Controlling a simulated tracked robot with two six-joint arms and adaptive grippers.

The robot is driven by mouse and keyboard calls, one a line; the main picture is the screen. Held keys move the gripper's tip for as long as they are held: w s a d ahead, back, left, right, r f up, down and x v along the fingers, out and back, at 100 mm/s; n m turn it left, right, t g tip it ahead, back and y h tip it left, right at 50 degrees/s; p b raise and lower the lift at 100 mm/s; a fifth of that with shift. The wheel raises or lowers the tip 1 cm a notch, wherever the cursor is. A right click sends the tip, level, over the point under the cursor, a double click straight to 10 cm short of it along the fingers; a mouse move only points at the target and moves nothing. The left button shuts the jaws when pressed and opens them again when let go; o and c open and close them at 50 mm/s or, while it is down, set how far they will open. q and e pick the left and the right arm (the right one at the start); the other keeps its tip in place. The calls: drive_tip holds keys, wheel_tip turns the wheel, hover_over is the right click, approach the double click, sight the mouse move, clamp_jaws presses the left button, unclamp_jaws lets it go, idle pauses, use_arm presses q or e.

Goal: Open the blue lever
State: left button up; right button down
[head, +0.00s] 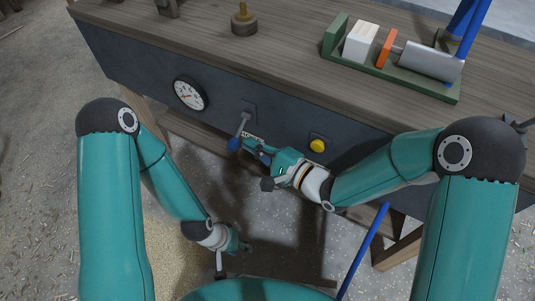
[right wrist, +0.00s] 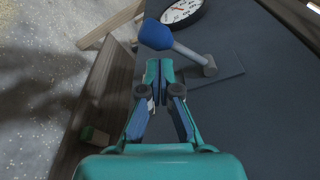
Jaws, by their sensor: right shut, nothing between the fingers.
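The blue lever (head: 234,144) is a grey rod with a blue ball knob, mounted on a small plate on the dark front panel of the workbench; in the head view it hangs down and slightly left. It also shows in the right wrist view (right wrist: 155,35), just beyond the fingertips. My right gripper (head: 250,145) is shut and empty, just right of the knob; the right wrist view shows its fingertips (right wrist: 160,72) together below the rod. I cannot tell whether they touch it. My left gripper (head: 240,245) hangs low over the floor, away from the lever; its fingers are too small to read.
On the panel, a round gauge (head: 189,94) is left of the lever and a yellow button (head: 317,145) is right of it. A green vise-like fixture (head: 420,84) with a white block (head: 361,42) stands on the bench top. A blue pole (head: 363,250) leans below the bench.

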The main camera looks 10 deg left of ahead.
drive_tip(key=shift+x, duration=1.15)
drive_tip(key=shift+d+r, duration=0.1)
drive_tip(key=shift+s+m+p, duration=0.1)
drive_tip(key=shift+m+p, duration=0.2)
drive_tip(key=shift+p, duration=0.1)
